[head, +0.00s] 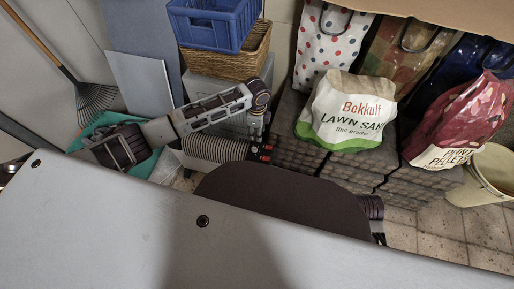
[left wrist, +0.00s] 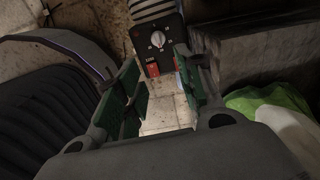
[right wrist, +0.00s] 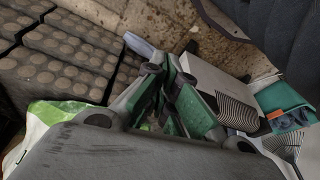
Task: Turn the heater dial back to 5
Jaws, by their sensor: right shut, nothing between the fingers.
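The heater's dark control panel (left wrist: 157,42) shows at the top of the left wrist view, with a pale round dial (left wrist: 158,40) and a red switch (left wrist: 153,70) below it. The numbers around the dial are too small to read. My left gripper (left wrist: 160,82) is open, its green-padded fingers apart with nothing between them, and the dial lies beyond the fingertips. In the head view the ribbed pale heater (head: 215,148) stands on the floor, with my left gripper (head: 258,128) at its right end. My right gripper (right wrist: 170,80) is shut and empty, away from the dial.
Dark stacked blocks (head: 300,140) stand right of the heater, with a lawn sand bag (head: 347,112) and a red pellet bag (head: 458,122) on them. Tiled floor (head: 440,235) is clear at lower right.

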